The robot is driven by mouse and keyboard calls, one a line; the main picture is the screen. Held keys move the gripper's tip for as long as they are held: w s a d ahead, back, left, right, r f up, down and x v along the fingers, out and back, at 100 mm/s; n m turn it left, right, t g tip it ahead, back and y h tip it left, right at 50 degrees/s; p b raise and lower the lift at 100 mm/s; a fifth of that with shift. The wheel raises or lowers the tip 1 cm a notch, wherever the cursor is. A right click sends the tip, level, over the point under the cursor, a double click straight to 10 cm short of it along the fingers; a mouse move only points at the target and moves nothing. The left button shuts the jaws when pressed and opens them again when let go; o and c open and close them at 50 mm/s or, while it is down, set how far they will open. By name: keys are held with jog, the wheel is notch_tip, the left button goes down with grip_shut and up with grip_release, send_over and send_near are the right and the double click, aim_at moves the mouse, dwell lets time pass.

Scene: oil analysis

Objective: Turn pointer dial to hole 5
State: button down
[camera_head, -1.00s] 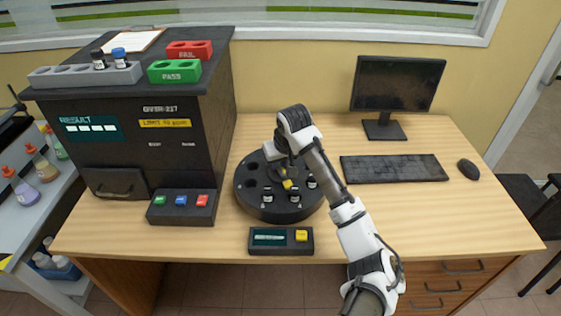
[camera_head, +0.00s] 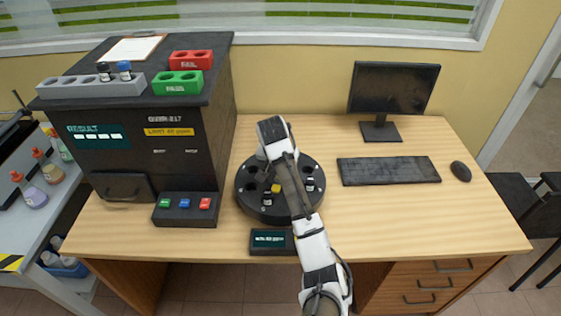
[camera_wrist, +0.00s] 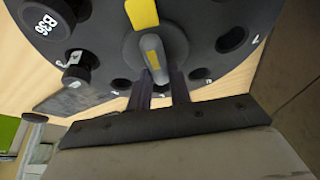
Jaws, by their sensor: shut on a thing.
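The round black dial base (camera_head: 250,188) stands on the desk, with numbered holes around its edge and a few capped vials in them. Its yellow pointer mark (camera_head: 275,188) shows just left of my forearm and lies toward the front-left of the disc. In the wrist view the grey knob (camera_wrist: 153,58) carries the yellow pointer (camera_wrist: 142,13). My gripper (camera_wrist: 162,76) is shut on the knob, one finger on each side. The head view hides the fingers behind my arm. I cannot tell exactly which hole the pointer faces.
A small display box (camera_head: 268,240) sits in front of the dial, partly covered by my arm. A button box (camera_head: 185,208) and a black analyser (camera_head: 150,160) stand left. A keyboard (camera_head: 388,170) and monitor (camera_head: 394,88) are right, with clear desk between.

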jog(key=shift+m+p, duration=0.35)
jog(key=shift+m, duration=0.25)
jog(key=shift+h, duration=0.3)
jog(key=c, duration=1.3)
grip_release()
jog(key=p+v, duration=0.1)
jog(key=v, duration=0.3)
jog(key=p+v, duration=0.1)
jog(key=v, duration=0.3)
jog(key=shift+w+d+r, duration=0.1)
jog(key=shift+d+r, duration=0.1)
jog(key=shift+r, duration=0.1)
notch_tip(320, 180, up, 5)
send_over(275, 186)
jog(key=shift+f, duration=0.1)
